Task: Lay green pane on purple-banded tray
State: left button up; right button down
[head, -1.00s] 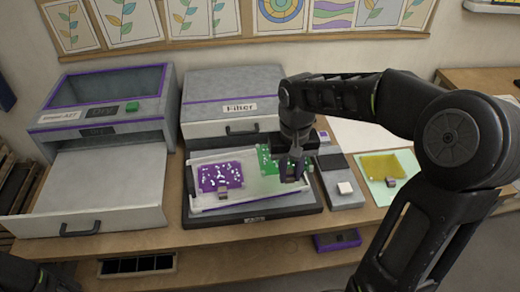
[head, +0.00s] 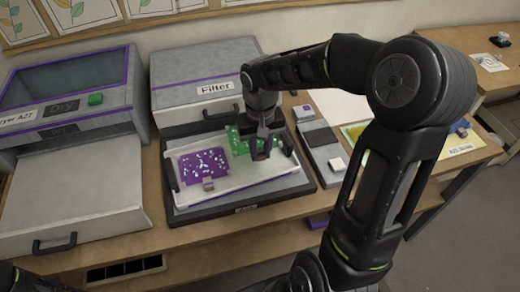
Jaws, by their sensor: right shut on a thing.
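The tray (head: 240,190) is white with a thin purple band along its edge. It sits tilted on a dark base on the table. A purple pane (head: 203,163) with white specks and a small grip block (head: 208,184) lies on its left side. The green pane (head: 238,140), with pale specks, is at the tray's back right, partly hidden by my gripper. My right gripper (head: 262,155) is over the tray's right part, shut on the green pane near its right side. I cannot tell whether the pane touches the tray. My left gripper is out of view.
A grey dryer (head: 70,100) with an open drawer (head: 75,195) stands at left. A grey filter box (head: 200,75) stands behind the tray. A grey block (head: 322,148) with a white piece (head: 336,163) is right of the tray, near a yellow pane (head: 355,131).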

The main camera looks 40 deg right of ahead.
jog(key=shift+f+b, duration=1.6)
jog(key=shift+f, duration=0.75)
jog(key=shift+s+f+b, duration=0.1)
jog(key=shift+f+b, duration=0.45)
jog(key=shift+b, duration=0.2)
dwell(0.5)
jog(key=c, duration=1.1)
grip_release()
jog(key=shift+r, duration=0.1)
notch_tip(320, 180, up, 8)
jog(key=shift+f, duration=0.15)
